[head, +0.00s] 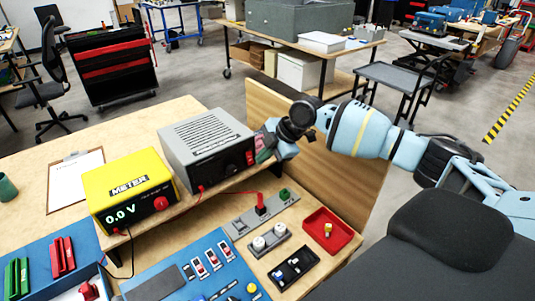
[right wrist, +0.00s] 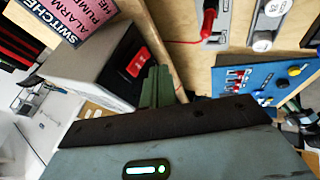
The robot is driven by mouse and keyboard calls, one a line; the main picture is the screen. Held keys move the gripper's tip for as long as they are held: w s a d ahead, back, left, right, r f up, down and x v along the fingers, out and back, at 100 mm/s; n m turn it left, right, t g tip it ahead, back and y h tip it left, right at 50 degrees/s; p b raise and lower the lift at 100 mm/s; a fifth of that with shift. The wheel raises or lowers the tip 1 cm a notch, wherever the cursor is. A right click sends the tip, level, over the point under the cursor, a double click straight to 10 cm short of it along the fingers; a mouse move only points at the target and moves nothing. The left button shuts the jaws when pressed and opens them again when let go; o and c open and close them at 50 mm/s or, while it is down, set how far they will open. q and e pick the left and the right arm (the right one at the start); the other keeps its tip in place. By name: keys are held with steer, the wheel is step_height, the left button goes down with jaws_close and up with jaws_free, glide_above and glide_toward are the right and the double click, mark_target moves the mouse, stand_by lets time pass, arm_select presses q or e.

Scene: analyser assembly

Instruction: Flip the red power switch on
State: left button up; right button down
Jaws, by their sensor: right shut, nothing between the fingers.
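The red power switch (head: 250,158) is on the front of the grey power supply box (head: 205,138), at its right end. The right wrist view shows it closer, as a red rocker (right wrist: 138,63) in a dark frame. Which way it is tipped I cannot tell. My right gripper (head: 265,153) is at the box's front right corner, beside the switch. Its green fingers (right wrist: 158,86) are shut and empty, with their tips close to the switch. Whether they touch it I cannot tell. My left gripper is in neither view.
A yellow meter (head: 128,187) reading 0.0 V stands left of the box. In front are a grey plate with a red plug (head: 261,204), a red tray (head: 340,240) and a blue switch panel (head: 170,270). A wooden board (head: 300,140) stands behind my right gripper.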

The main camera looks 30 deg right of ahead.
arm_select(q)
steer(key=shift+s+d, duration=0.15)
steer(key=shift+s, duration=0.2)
arm_select(e)
steer(key=v, duration=1)
steer(key=shift+s+r, duration=0.2)
steer(key=shift+s, duration=0.1)
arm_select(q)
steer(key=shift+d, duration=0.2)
